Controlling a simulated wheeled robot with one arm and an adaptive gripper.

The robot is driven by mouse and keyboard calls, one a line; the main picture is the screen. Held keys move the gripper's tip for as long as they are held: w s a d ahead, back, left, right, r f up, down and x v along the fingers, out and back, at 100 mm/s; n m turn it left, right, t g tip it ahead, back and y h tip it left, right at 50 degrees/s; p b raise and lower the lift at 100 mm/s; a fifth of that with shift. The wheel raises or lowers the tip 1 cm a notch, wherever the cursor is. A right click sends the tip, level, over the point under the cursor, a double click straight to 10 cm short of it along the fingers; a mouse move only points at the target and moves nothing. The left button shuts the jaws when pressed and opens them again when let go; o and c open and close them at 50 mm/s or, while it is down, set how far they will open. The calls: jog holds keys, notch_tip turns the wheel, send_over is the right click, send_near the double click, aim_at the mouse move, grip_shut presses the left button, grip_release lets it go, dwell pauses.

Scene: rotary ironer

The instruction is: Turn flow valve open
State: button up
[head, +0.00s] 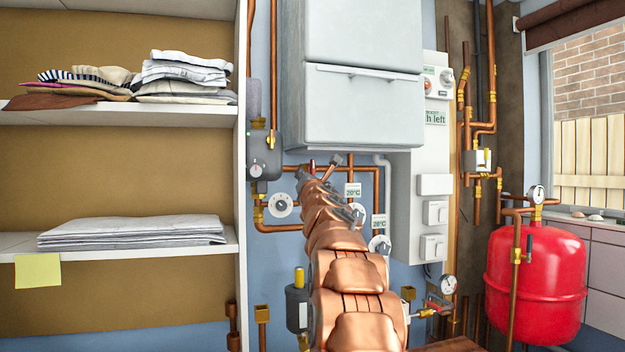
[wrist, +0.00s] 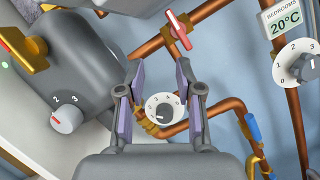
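A valve with a red bar handle (wrist: 179,30) sits on a copper pipe at the top of the wrist view, beyond my fingertips. Its red end (head: 312,166) shows just past the end of my arm in the head view. No label reading "flow" is visible. My gripper (wrist: 160,72) is open and empty, its two fingers apart and short of the red handle in the picture. A white numbered dial (wrist: 164,111) shows between the fingers, behind them. In the head view my arm hides most of the gripper and part of the pipework.
A grey unit with a small dial (wrist: 66,118) and a brass fitting (wrist: 24,48) lies left. A white dial (wrist: 296,66) under a "Bedrooms 20°C" label (wrist: 287,21) is at right. Copper pipes cross the wall. Shelves (head: 120,245), a white boiler (head: 360,105) and a red tank (head: 537,285) surround it.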

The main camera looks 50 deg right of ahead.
aim_at(313, 168)
jog(key=d+n+t, duration=0.1)
jog(key=n, duration=0.1)
jog(key=d+n+y, duration=0.1)
jog(key=d+n, duration=0.1)
jog(key=n, duration=0.1)
jog(key=d+r+n+t, duration=0.1)
jog(key=d+n, duration=0.1)
jog(key=n, duration=0.1)
jog(key=shift+w+r+t, duration=0.1)
jog(key=shift+w+t, duration=0.05)
jog(key=shift+t, duration=0.15)
jog(key=shift+w+d+r+y+p, duration=0.2)
jog(key=shift+w+d+p, duration=0.1)
jog(key=shift+w+p, duration=0.25)
jog(key=shift+w+d+r+y+p, duration=0.15)
jog(key=shift+w+d+p, duration=0.2)
jog(key=shift+p, duration=0.35)
jog(key=shift+w+d+r+p, duration=0.15)
jog(key=shift+w+r+p, duration=0.2)
jog(key=shift+w+p, duration=0.3)
jog(key=shift+p+x, duration=1)
jog(key=shift+p, duration=0.3)
jog(key=shift+f, duration=0.2)
grip_shut()
